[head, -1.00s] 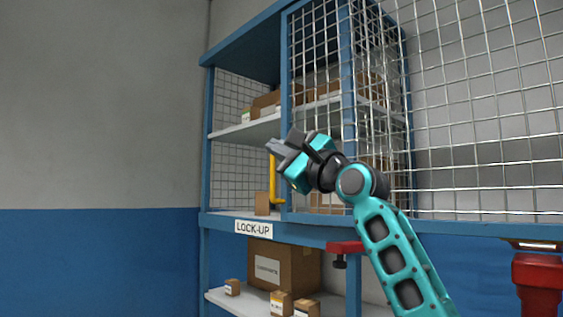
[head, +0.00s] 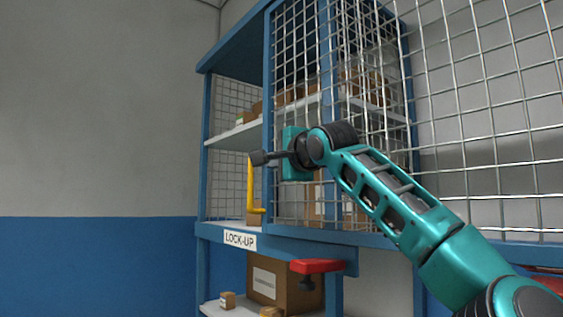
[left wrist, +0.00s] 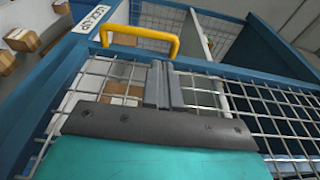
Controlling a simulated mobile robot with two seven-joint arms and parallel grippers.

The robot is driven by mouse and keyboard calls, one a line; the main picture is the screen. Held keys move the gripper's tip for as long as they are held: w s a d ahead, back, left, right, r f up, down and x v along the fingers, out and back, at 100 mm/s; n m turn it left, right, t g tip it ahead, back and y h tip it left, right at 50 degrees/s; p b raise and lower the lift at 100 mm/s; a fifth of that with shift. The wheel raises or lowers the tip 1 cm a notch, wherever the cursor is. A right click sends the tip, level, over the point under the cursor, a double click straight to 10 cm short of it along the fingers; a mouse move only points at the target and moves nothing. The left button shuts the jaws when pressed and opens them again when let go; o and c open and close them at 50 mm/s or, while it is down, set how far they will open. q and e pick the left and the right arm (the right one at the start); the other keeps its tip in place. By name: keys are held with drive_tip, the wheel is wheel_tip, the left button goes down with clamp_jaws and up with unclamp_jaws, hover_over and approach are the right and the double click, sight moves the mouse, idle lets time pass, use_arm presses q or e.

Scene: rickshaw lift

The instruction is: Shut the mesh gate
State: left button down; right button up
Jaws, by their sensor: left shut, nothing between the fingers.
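The mesh gate is a wire panel with a blue edge post (head: 267,75) and a yellow handle (head: 250,187) in the head view. An open gap lies between this post and the lock-up's left post (head: 203,150). My left gripper (head: 259,158) is shut and empty, close to the gate's edge post and just above and right of the handle. In the left wrist view the shut fingers (left wrist: 160,85) lie over the mesh, with the yellow handle (left wrist: 145,38) beyond them. I cannot tell whether they touch the gate. My right gripper is out of view.
The blue lock-up frame holds shelves (head: 237,134) with boxes. A LOCK-UP sign (head: 240,239) is on the lower rail. Below are a large carton (head: 265,283), small boxes and a red-topped fitting (head: 316,266). Fixed mesh (head: 490,120) fills the right side. The grey wall side at left is clear.

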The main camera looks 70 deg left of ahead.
sight(253, 169)
use_arm(q)
drive_tip(key=a, duration=0.7)
drive_tip(key=a+p, duration=0.1)
drive_tip(key=a, duration=0.2)
drive_tip(key=shift+s+a, duration=0.4)
